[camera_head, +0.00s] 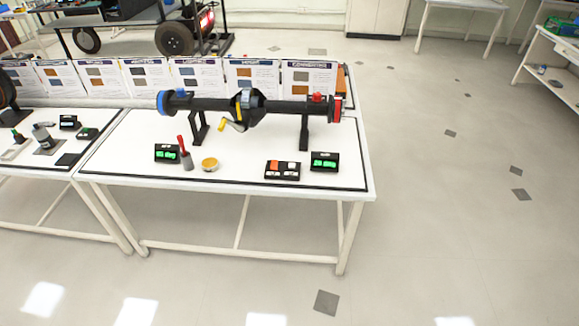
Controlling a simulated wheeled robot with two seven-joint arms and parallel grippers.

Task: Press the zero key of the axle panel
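An axle (275,106) with a blue left end and a red right end rests on black stands on the white table (235,180). In front of it, near the table's front edge, lies a small black panel (269,176) with an orange key (274,165) and several white or pale keys. Key labels are too small to read, so I cannot tell which one is zero. A black box with a lit green display (324,161) stands just right of it. Another green display (167,153) stands further left. Neither of my grippers is in view.
A red-handled tool (183,149) in a grey holder and a round yellow-topped tin (210,164) stand left of the panel. Another table with small items (40,150) adjoins at the left. Printed cards (252,76) line the back. The floor in front and to the right is clear.

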